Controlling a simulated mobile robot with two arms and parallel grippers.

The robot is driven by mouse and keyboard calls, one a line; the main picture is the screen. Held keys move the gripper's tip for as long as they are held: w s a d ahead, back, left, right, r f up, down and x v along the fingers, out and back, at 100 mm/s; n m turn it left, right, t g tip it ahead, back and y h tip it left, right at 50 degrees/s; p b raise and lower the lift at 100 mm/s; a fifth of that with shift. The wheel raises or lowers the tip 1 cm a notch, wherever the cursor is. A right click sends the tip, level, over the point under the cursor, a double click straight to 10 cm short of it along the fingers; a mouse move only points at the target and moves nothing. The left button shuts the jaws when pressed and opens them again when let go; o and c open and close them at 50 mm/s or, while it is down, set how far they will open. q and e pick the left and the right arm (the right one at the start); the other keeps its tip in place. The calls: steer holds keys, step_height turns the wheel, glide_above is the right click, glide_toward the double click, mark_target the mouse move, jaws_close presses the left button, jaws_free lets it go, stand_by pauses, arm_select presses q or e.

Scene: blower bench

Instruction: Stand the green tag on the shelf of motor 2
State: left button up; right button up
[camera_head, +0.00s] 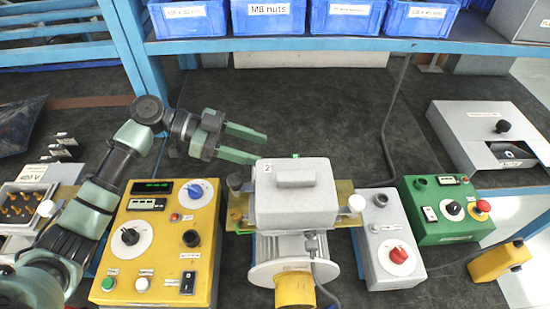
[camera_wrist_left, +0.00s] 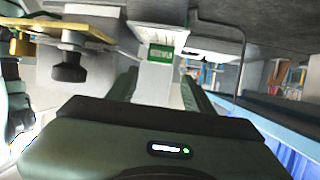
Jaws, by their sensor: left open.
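Motor 2 (camera_head: 278,246) stands mid-bench, with a grey box marked 2 (camera_head: 295,197) on its top. A small green piece, which looks like the green tag (camera_head: 296,156), shows at the box's far edge, its lower part hidden. In the left wrist view the green tag (camera_wrist_left: 160,53) with pale lettering shows against a pale block, ahead of and between the fingers. My left gripper (camera_head: 260,145) is open and empty behind the box's left corner. Its fingertips point right and look apart from the tag. I cannot make out the shelf clearly. My right gripper is not in view.
A yellow control box (camera_head: 160,240) stands left of the motor; a grey switch box (camera_head: 391,235) and a green box (camera_head: 445,210) stand right. Blue bins (camera_head: 268,18) line the rear shelf. A black cable (camera_head: 388,130) crosses behind. The dark bench behind the motor is mostly clear.

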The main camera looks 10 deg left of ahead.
arm_select(q)
steer(key=shift+b+v, duration=0.3)
steer(key=shift+v, duration=1.5)
steer(key=shift+d, duration=0.1)
